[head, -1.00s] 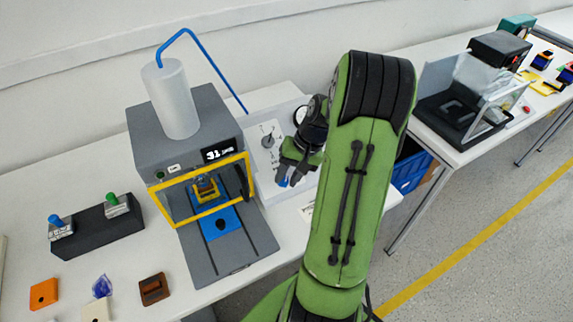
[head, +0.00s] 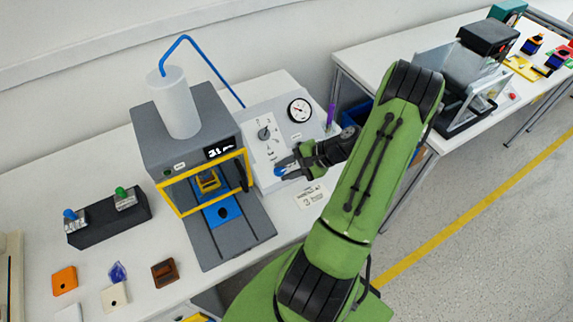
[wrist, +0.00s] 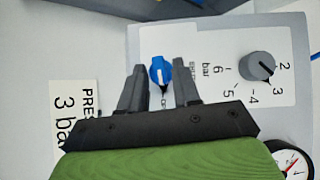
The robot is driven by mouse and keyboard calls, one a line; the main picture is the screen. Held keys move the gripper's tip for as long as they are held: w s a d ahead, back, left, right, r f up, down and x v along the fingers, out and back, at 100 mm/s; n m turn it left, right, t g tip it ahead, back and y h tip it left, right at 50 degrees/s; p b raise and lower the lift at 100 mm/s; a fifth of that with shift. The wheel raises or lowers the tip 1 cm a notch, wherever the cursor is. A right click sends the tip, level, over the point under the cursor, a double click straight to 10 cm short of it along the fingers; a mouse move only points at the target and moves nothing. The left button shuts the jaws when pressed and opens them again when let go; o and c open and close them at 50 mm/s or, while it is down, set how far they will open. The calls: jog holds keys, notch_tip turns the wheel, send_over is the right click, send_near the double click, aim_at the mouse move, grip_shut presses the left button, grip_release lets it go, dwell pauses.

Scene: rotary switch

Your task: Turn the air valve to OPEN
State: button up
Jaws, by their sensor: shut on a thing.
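The blue valve knob (wrist: 159,72) sits on the light panel beside printed labels, one reading "OPEN" in part and partly hidden by my gripper. It also shows small in the head view (head: 279,172), at the panel's lower edge. My gripper (head: 284,166) is at this knob, with one finger on each side of it. In the wrist view my gripper (wrist: 159,66) is shut on the knob. Which label the knob's mark points to is hard to tell.
A grey pressure dial (wrist: 257,67) with numbers and a round gauge (head: 299,109) are on the same panel. A "3 bar" card (head: 312,196) lies in front. The grey press (head: 185,130) with a yellow frame stands close on the left.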

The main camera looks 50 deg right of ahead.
jog(key=shift+m+t, duration=0.5)
jog(key=shift+m, duration=0.1)
jog(key=o, duration=0.7)
jog(key=shift+f, duration=0.1)
jog(key=shift+o, duration=0.2)
jog(key=p+v, duration=0.3)
jog(key=v, duration=1.2)
jog(key=shift+s+d+r, duration=0.2)
jog(key=shift+s+r, duration=0.05)
jog(key=shift+r, duration=0.05)
